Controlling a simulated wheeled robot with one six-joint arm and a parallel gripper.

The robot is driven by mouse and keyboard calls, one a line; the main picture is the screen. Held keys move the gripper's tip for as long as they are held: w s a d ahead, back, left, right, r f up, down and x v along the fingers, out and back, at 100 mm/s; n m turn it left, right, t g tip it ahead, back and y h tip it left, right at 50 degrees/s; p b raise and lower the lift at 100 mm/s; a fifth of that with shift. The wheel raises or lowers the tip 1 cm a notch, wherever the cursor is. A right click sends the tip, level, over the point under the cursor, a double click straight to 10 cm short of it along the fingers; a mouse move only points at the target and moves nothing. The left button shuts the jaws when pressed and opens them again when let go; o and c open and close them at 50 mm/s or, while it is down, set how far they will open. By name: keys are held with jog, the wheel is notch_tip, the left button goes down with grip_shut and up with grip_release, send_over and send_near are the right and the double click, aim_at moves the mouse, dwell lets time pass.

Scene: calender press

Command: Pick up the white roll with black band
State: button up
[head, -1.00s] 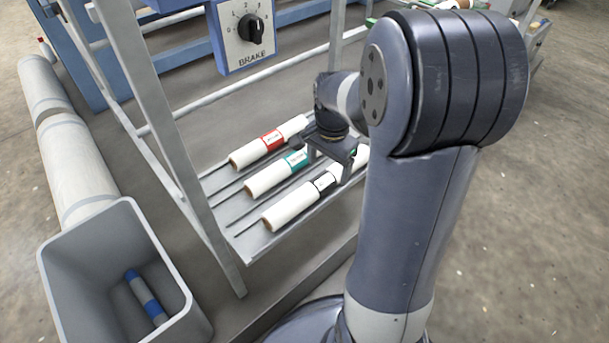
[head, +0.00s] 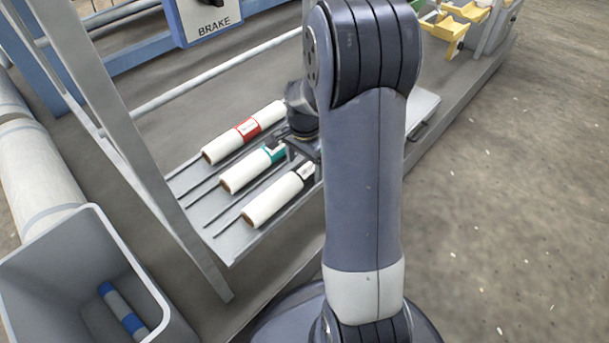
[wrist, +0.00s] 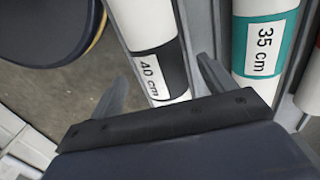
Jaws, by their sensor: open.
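The white roll with black band (head: 271,206) lies on the slatted rack, nearest to me of three rolls. In the wrist view its black band (wrist: 165,72) carries a "40 cm" label. My gripper (wrist: 168,80) is open, with one finger to each side of this roll near its band. The right finger is in the gap between it and the teal-banded roll. I cannot tell whether the fingers touch the roll. In the head view my arm hides the roll's far end and most of the gripper.
The teal-banded roll (head: 243,174), labelled "35 cm", lies close beside it, and the red-banded roll (head: 229,142) lies beyond. A grey bin (head: 40,262) holding a blue-banded roll (head: 122,309) stands at the lower left. A slanted rack post (head: 130,140) rises left of the rolls.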

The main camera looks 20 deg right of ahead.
notch_tip(320, 180, down, 3)
jog(key=shift+w+d+r+b, duration=0.1)
jog(key=shift+b, duration=0.3)
jog(key=c, duration=1.4)
jog(key=shift+c, duration=0.2)
